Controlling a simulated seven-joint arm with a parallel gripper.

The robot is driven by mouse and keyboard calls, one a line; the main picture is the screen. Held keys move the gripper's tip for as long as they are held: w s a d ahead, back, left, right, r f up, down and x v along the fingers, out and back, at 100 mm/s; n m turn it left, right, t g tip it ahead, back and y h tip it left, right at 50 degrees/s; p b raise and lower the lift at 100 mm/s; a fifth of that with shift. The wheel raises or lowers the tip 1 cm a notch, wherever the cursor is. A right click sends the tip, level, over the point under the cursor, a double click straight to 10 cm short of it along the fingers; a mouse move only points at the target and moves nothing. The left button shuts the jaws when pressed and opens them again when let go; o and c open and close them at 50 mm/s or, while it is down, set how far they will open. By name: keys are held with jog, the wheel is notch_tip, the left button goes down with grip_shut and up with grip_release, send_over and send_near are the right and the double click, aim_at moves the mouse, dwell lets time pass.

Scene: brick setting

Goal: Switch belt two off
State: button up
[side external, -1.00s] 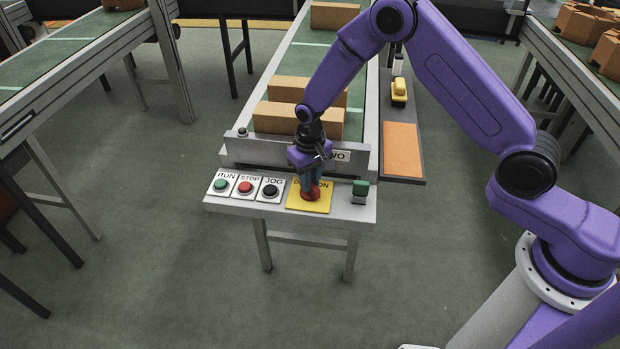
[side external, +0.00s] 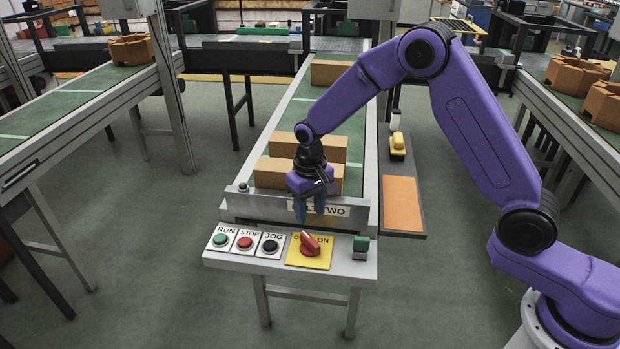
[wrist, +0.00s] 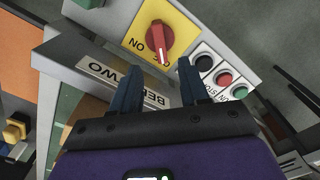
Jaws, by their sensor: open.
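The red rotary knob (side external: 310,244) sits on a yellow OFF/ON plate (side external: 320,262) on the front panel. Its handle slants to the upper left and covers part of the OFF lettering; ON stays readable. In the wrist view the knob (wrist: 158,40) has a white mark at its end beside the partly hidden OFF lettering. The label (side external: 333,210), partly hidden by my gripper, ends in TWO. My gripper (side external: 310,213) is open and empty, above and behind the knob, apart from it. In the wrist view its two fingers (wrist: 158,72) are spread.
RUN (side external: 221,240), STOP (side external: 245,242) and JOG (side external: 270,246) buttons sit left of the knob. A green switch (side external: 361,244) stands to its right. An orange pad (side external: 400,203) lies right of the conveyor.

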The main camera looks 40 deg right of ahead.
notch_tip(320, 180, up, 9)
dwell(0.3)
dwell(0.4)
jog(key=s+r+n, duration=0.4)
jog(key=s+n, duration=0.2)
jog(key=s, duration=0.9)
jog(key=s+d+n, duration=0.3)
jog(key=s+d, duration=0.2)
jog(key=s, duration=0.4)
jog(key=s+d+n, duration=0.3)
jog(key=s+d, duration=0.2)
jog(key=s, duration=0.5)
jog(key=shift+s+d+f, duration=0.15)
jog(key=shift+s+f, duration=0.05)
jog(key=shift+s, duration=0.1)
